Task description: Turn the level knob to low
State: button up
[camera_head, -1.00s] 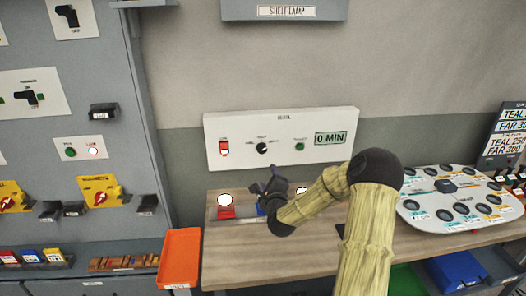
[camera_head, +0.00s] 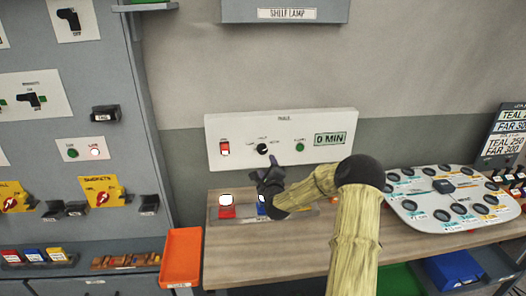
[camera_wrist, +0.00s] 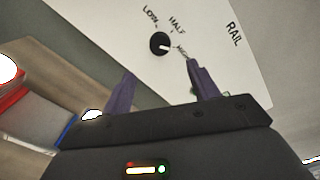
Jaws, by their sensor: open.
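The level knob (camera_head: 262,149) is a small round black knob on the white wall panel (camera_head: 222,157) marked "RAIL". In the wrist view the knob (camera_wrist: 160,43) stands among the labels LOW, HALF and HIGH, and its white mark seems to point toward HIGH. My gripper (camera_head: 263,168) is just below the knob in the head view. In the wrist view my gripper (camera_wrist: 160,70) has its two purple fingers spread, with the knob ahead of the gap between them. The fingers are empty and look apart from the knob.
On the panel, a red switch (camera_head: 225,148) is left of the knob; a green button (camera_head: 300,147) and a "0 MIN" display (camera_head: 331,139) are right. Below, a red-based button (camera_head: 227,207) stands on the wooden bench (camera_head: 300,255), near an orange tray (camera_head: 181,258).

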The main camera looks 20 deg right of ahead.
aim_at(263, 151)
jog(key=shift+p+x, duration=1.8)
jog(key=shift+x, duration=3.6)
jog(key=shift+f, duration=0.1)
jog(key=shift+c, duration=0.4)
jog(key=c, duration=0.9)
